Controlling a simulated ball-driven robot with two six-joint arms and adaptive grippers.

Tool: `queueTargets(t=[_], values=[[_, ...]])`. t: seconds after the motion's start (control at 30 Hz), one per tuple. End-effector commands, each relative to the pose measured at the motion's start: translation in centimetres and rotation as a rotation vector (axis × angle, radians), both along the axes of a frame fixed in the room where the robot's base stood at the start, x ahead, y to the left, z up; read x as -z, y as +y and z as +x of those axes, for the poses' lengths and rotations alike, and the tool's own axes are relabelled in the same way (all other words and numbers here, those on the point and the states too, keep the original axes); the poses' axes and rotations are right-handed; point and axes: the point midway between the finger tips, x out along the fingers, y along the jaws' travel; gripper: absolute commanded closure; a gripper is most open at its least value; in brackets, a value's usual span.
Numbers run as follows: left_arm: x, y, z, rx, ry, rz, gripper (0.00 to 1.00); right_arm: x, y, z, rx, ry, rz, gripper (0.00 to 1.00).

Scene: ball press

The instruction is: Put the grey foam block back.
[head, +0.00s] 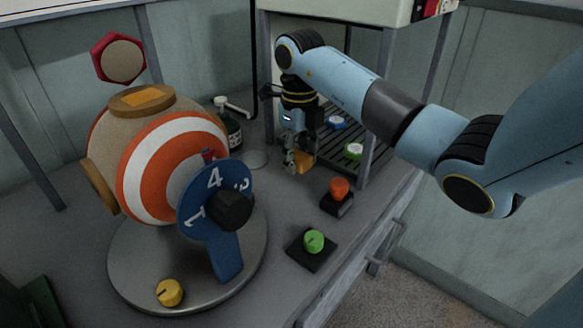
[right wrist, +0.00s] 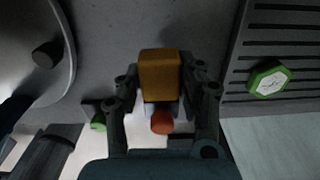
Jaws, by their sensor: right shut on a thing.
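My right gripper (head: 298,160) hangs low in front of the slatted rack at the back right of the worktop. It is shut on an orange-brown block (head: 306,161), which also shows between the fingers in the right wrist view (right wrist: 160,74). The block looks orange-brown, not grey. Its lower part is partly hidden by the fingers in the head view. I cannot make out a separate grey foam block in either view. My left gripper is not in view.
A striped ball (head: 178,150) on a round metal plate (head: 130,275) fills the left, with a blue numbered dial (head: 214,182). A red button (head: 339,187) and a green knob (head: 313,241) stand right of it. The slatted rack (head: 372,150) carries blue and green pieces.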

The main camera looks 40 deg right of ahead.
Motion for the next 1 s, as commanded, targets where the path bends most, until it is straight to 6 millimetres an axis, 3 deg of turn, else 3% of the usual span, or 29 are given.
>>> queueTargets(t=[0.13, 0.47, 0.87, 0.9, 1.0], values=[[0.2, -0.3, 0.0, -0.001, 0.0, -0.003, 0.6, 1.0, 0.3, 1.7, 0.001, -0.001, 0.002, 0.98], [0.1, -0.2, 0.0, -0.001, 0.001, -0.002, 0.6, 4.9, 0.3, 1.9, 0.0, 0.001, 0.0, 0.98], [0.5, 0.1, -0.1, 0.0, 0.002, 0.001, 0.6, 5.6, 0.3, 1.9, 0.0, 0.0, -0.001, 0.98], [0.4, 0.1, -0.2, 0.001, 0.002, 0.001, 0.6, 5.6, 0.2, 1.9, 0.001, 0.0, -0.001, 0.6], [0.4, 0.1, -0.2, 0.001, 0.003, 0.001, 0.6, 5.5, 0.3, 1.9, 0.001, 0.0, -0.001, 0.47]])
